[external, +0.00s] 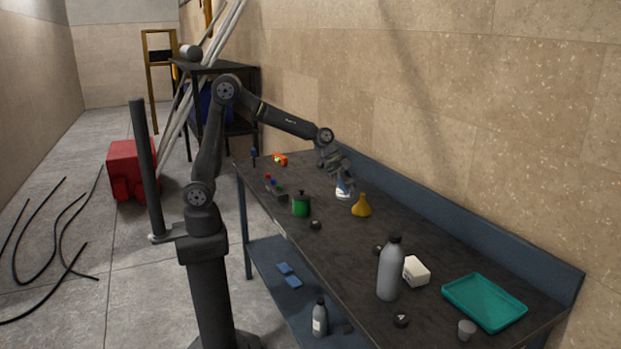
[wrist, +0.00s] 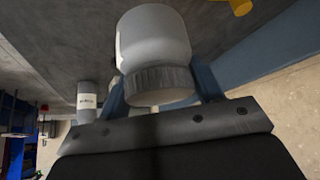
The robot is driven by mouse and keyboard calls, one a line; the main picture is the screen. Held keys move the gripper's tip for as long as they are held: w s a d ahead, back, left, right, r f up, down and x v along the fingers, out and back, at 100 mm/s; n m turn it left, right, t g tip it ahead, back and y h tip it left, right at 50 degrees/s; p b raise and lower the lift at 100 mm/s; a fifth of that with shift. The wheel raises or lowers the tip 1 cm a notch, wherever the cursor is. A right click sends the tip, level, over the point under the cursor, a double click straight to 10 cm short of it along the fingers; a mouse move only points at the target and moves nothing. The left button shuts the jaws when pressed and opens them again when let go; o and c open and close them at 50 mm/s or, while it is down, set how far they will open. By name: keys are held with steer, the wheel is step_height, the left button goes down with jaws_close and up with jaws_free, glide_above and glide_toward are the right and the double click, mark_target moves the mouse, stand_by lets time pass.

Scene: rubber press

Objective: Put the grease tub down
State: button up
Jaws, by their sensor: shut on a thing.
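The grease tub (wrist: 152,38) is a pale grey-white jar with a ribbed grey lid. It fills the upper middle of the wrist view, lid toward my gripper. My gripper (wrist: 162,82) is shut on it, with one finger on each side near the lid. In the external view my gripper (external: 342,178) points down over the far side of the workbench. The tub shows there as a small white shape (external: 343,192) under the fingers, partly hidden by them. I cannot tell whether its base touches the bench top.
A yellow funnel (external: 362,206) stands close to the right of the tub. A green can (external: 301,205) stands to the left on the workbench (external: 330,250). A grey bottle (external: 390,268), a white box (external: 416,270) and a teal tray (external: 485,302) are toward the near right end.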

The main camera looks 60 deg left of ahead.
steer(key=w+a+n+t+y, duration=0.1)
steer(key=w+a+n+y, duration=0.2)
steer(key=a, duration=1.3)
steer(key=w+a+n+t, duration=0.1)
steer(key=w+a+n, duration=0.35)
steer(key=a, duration=1.15)
steer(key=s+a+n+y, duration=0.1)
steer(key=s+a+n, duration=0.1)
steer(key=a, duration=0.8)
steer(key=s+a+n+y, duration=0.1)
steer(key=s+a, duration=0.2)
steer(key=a, duration=0.8)
steer(key=shift+t, duration=0.4)
steer(key=a+f, duration=0.2)
steer(key=a, duration=0.2)
steer(key=a+f, duration=0.2)
steer(key=a, duration=0.2)
steer(key=a+f, duration=0.3)
steer(key=shift+s+a+f, duration=0.1)
steer(key=shift+s+a, duration=0.15)
steer(key=shift+a, duration=0.15)
steer(key=shift+f, duration=1.8)
steer(key=shift+f, duration=0.1)
steer(key=o, duration=1.2)
steer(key=shift+f, duration=0.1)
